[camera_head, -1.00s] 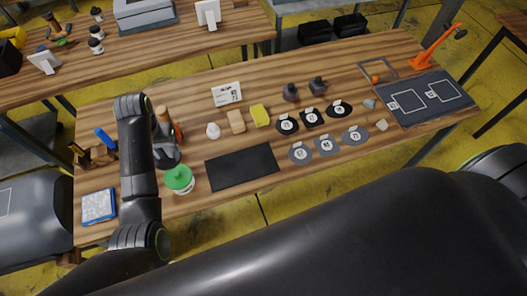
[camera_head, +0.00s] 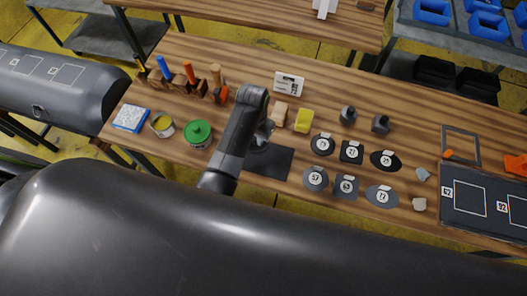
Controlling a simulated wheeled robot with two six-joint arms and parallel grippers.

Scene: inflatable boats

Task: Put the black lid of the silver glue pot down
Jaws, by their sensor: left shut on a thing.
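The silver glue pot (camera_head: 162,125) stands open at the left of the bench, with yellow glue showing inside. My left gripper (camera_head: 263,134) is at the end of the dark arm, over the back edge of the black mat (camera_head: 273,164). It is shut on the black lid, which is mostly hidden by the arm and hard to tell from the dark gripper and mat. I cannot tell whether the lid touches the mat. My right gripper is not in view.
A green-lidded pot (camera_head: 198,133) stands between the silver pot and my arm. A tool rack (camera_head: 182,85) is behind, and a blue-and-white box (camera_head: 131,118) is at left. A yellow sponge (camera_head: 304,120) and several numbered dark patches (camera_head: 346,187) lie right of the mat.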

